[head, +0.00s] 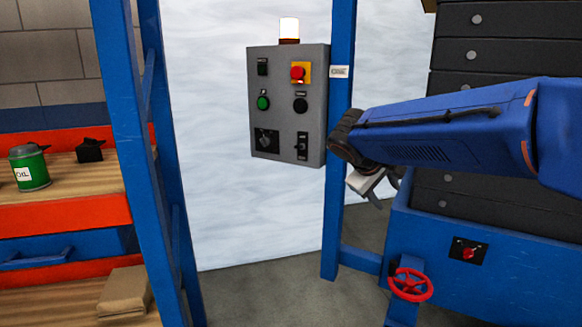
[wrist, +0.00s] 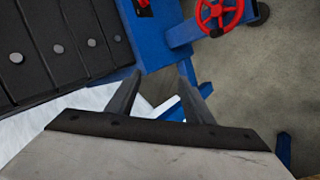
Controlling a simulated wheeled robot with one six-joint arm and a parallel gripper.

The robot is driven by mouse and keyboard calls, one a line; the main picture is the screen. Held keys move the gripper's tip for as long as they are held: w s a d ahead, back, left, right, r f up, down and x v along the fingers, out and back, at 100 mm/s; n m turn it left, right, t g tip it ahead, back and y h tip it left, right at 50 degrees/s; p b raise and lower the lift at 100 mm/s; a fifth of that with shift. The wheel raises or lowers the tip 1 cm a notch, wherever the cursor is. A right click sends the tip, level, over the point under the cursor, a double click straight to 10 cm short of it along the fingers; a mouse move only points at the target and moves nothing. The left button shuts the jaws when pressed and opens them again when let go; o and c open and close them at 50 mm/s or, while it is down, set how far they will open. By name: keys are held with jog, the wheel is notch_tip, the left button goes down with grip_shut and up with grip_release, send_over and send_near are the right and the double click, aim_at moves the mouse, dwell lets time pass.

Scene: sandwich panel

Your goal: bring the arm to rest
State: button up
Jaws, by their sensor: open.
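My gripper (wrist: 156,90) shows in the wrist view with its two fingers apart and nothing between them. In the head view my blue arm reaches in from the right, and my gripper (head: 378,188) hangs at its end, partly hidden behind the arm. It is to the right of the grey control panel (head: 288,125) and apart from it.
A red handwheel (head: 410,285) sits low on the right; it also shows in the wrist view (wrist: 219,12). A blue machine base (head: 480,240) with dark drawers stands behind my arm. At left, a shelf (head: 60,217) holds a green oil can (head: 29,167). Blue posts (head: 340,120) frame the panel.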

jog(key=s+d+f+m+y, duration=0.1)
jog(key=s+f, duration=0.4)
jog(key=s, duration=0.5)
jog(key=s+d+f+m+y, duration=0.1)
jog(key=s+f+m+y, duration=0.2)
jog(key=s, duration=0.8)
jog(key=s+d+f+m+g+y, duration=0.1)
jog(key=s+d+f+y, duration=0.1)
jog(key=s+f, duration=0.4)
jog(key=s, duration=0.4)
jog(key=shift+s+f+m, duration=0.3)
jog(key=shift+f+m, duration=0.05)
jog(key=shift+m, duration=0.05)
